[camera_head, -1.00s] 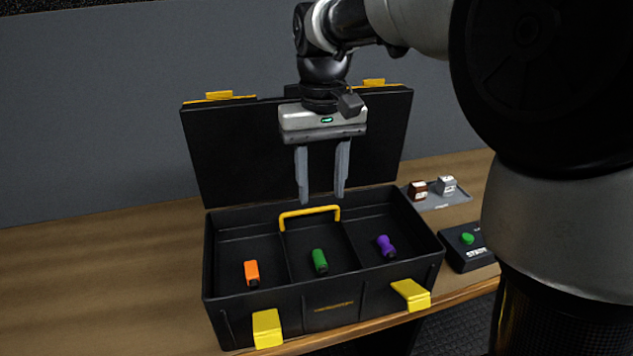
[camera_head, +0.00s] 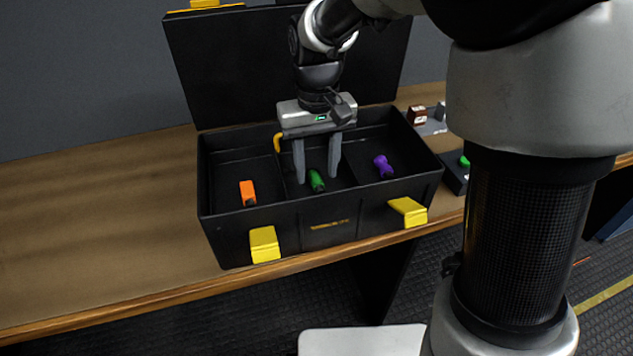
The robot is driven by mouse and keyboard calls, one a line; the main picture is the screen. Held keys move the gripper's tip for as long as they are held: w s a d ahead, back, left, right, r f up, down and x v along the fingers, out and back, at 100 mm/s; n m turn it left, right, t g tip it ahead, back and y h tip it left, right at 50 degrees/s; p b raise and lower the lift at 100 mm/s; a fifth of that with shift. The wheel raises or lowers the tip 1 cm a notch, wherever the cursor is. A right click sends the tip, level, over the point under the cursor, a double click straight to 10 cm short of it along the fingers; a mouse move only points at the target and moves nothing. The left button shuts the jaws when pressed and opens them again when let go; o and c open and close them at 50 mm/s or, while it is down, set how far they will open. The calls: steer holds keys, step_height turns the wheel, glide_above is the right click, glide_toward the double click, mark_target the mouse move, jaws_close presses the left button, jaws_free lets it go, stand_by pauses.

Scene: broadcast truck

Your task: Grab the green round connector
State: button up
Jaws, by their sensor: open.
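The green round connector (camera_head: 317,181) lies in the middle compartment of the open black toolbox (camera_head: 352,209). An orange connector (camera_head: 248,192) lies in the left compartment. A purple connector (camera_head: 382,167) lies in the right compartment. My gripper (camera_head: 317,181) is open and points down into the middle compartment. Its two fingers are on either side of the green connector as seen here, one to the left and one to the right. Whether the fingers touch it cannot be told.
The toolbox has dividers, a yellow handle (camera_head: 278,143) and yellow latches (camera_head: 264,244) in front. Its open lid (camera_head: 235,70) stands behind my gripper. A black box with a green button (camera_head: 463,161) sits to the right. The wooden table (camera_head: 100,220) is clear at left.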

step_height(320, 180, down, 2)
steer(key=shift+f, duration=0.15)
jaws_close()
